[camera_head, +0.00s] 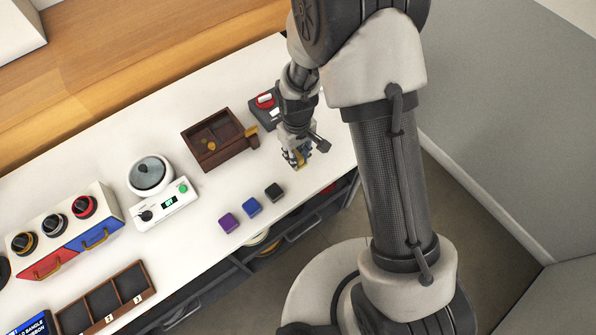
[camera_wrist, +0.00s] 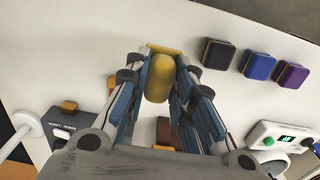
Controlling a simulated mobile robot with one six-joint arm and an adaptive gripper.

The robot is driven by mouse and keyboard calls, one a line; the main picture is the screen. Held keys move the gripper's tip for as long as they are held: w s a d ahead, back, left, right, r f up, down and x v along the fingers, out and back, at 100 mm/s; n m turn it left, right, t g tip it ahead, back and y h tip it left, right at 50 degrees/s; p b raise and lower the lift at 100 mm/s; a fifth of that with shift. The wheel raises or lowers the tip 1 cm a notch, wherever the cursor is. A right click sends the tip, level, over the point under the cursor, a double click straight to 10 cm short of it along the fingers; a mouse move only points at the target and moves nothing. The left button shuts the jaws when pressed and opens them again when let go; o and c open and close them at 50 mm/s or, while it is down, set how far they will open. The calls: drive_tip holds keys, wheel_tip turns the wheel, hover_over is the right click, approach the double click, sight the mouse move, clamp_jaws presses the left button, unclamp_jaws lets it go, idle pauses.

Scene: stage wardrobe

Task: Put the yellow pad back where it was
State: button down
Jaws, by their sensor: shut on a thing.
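The yellow pad (camera_wrist: 157,85) sits between the fingers of my gripper (camera_wrist: 160,88) in the wrist view. My gripper is shut on it. In the head view the gripper (camera_head: 298,158) is low over the right part of the white table, with a bit of yellow at its fingertips. I cannot tell whether the pad touches the table. A black pad (camera_head: 273,191), a blue pad (camera_head: 251,207) and a purple pad (camera_head: 229,223) form a row at the table's front edge; the gripper is beyond the row's black end. The wrist view shows the black pad (camera_wrist: 218,53) beside the gripper.
A brown wooden box (camera_head: 198,160) with a tan handle stands behind the gripper. A dark box (camera_head: 262,117) with a red switch is partly hidden by my arm. A white device (camera_head: 168,210), a knob console (camera_head: 92,212) and a compartment tray (camera_head: 133,282) stand left.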

wheel_tip(320, 180, down, 9)
drive_tip(key=shift+r+b, duration=0.2)
drive_tip(key=shift+b, duration=0.9)
drive_tip(key=shift+f, duration=0.2)
drive_tip(key=c, duration=1.4)
unclamp_jaws()
drive_tip(key=shift+o, duration=0.2)
